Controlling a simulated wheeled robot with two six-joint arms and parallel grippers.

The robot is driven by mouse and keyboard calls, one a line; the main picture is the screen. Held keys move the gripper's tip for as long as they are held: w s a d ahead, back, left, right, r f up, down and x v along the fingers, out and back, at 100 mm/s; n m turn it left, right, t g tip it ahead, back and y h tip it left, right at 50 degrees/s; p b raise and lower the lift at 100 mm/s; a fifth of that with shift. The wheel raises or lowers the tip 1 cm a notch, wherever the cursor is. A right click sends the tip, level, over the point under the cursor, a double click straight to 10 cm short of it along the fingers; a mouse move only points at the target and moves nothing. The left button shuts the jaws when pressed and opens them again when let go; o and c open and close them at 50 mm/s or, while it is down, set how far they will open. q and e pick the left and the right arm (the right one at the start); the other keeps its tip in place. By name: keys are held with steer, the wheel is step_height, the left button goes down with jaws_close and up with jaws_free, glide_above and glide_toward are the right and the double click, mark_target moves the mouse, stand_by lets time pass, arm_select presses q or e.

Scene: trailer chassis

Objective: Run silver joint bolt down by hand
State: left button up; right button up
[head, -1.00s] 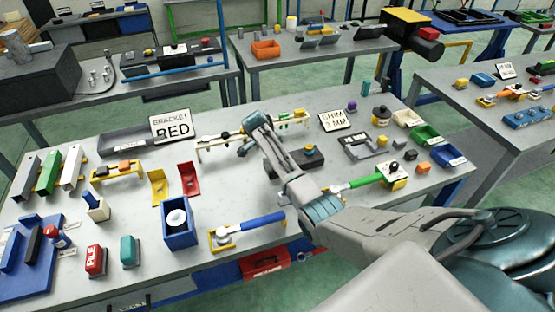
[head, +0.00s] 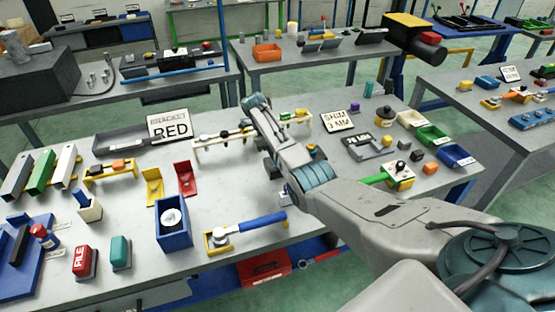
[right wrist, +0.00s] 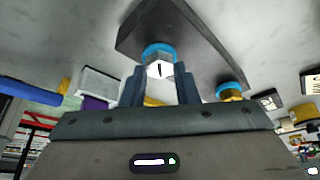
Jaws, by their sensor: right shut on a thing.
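The silver joint bolt (right wrist: 160,69) shows in the right wrist view as a bright hex head with a blue ring around it. My right gripper (right wrist: 160,84) is shut on it, one finger on each side. The bolt is at a dark grey plate (right wrist: 190,40); how deep it sits, I cannot tell. A second blue-ringed piece with yellow (right wrist: 230,91) is at the plate's right end. In the head view my right arm reaches over the bench from the right and hides the bolt and most of the plate. My left gripper is not in view.
The grey bench (head: 130,210) holds a blue-handled tool (head: 250,227), a blue box (head: 173,222), a white rack (head: 222,143) and a "RED" sign (head: 170,128). Green (head: 432,136) and blue (head: 456,155) bins stand at the right. Bare bench lies left of my arm.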

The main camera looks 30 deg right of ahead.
steer(key=shift+w+d+r+m+y+b, duration=0.1)
steer(key=shift+m+y+b, duration=0.1)
steer(key=shift+m, duration=0.35)
steer(key=shift+w+d+r+m+y+b, duration=0.15)
steer(key=shift+m+b, duration=0.1)
steer(key=shift+m, duration=0.35)
steer(key=shift+w+a+r+m+y+b, duration=0.1)
steer(key=shift+m+y+b, duration=0.1)
steer(key=shift+m, duration=0.35)
steer(key=shift+d+m, duration=0.1)
steer(key=shift+m, duration=0.2)
steer(key=shift+c, duration=0.2)
steer(key=o, duration=1)
steer(key=shift+s+f, duration=0.1)
steer(key=shift+s, duration=0.05)
steer(key=shift+w+r+b, duration=0.25)
steer(key=shift+r+b, duration=0.1)
steer(key=shift+b, duration=0.1)
steer(key=b+v, duration=0.1)
steer(key=v, duration=0.9)
steer(key=shift+b, duration=0.4)
steer(key=shift+w, duration=0.1)
